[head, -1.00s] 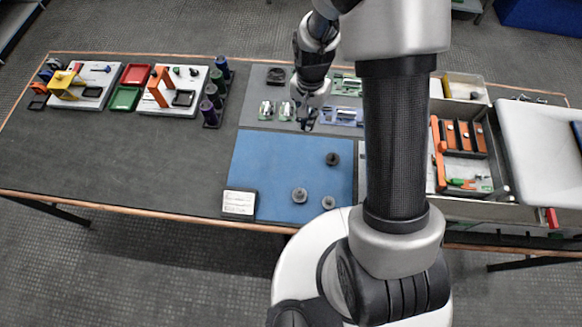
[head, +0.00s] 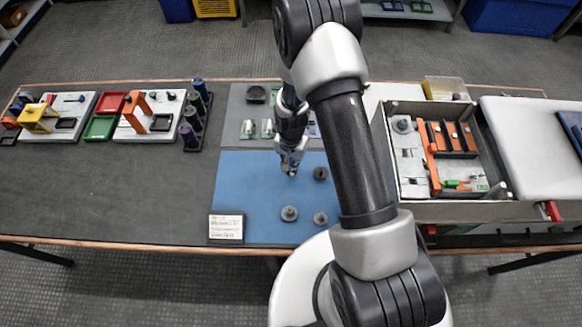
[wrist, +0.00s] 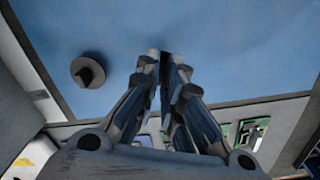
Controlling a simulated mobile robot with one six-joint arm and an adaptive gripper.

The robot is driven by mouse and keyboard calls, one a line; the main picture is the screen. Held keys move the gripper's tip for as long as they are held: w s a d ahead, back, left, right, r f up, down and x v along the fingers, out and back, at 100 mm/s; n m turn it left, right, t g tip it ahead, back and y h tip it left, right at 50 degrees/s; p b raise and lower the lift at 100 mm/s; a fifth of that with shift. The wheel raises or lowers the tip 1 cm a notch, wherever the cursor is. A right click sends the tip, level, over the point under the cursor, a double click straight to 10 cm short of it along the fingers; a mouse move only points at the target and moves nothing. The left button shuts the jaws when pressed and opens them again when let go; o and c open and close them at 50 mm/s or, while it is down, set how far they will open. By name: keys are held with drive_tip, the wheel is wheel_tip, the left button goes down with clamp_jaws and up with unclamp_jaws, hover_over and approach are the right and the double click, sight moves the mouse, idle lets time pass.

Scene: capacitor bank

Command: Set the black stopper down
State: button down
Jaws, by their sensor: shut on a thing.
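My gripper (head: 291,168) hangs over the back part of the blue mat (head: 245,180). In the wrist view its fingers (wrist: 164,62) are nearly together, with a narrow dark piece between the tips, which I take to be the black stopper (wrist: 165,70). The fingers hide most of it, and I cannot tell whether it touches the mat. A dark round piece with a knob (head: 320,173) stands on the mat just right of my gripper; it also shows in the wrist view (wrist: 88,72), apart from the fingers.
Two grey round pieces (head: 289,213) (head: 320,218) stand nearer the mat's front. A white label card (head: 226,228) lies at the front left corner. Small parts (head: 248,128) sit on the grey area behind. A grey bin (head: 460,208) is at right. The mat's left side is clear.

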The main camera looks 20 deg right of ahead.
drive_tip(key=shift+f, duration=0.75)
drive_tip(key=shift+f, duration=0.1)
drive_tip(key=c, duration=1.7)
unclamp_jaws()
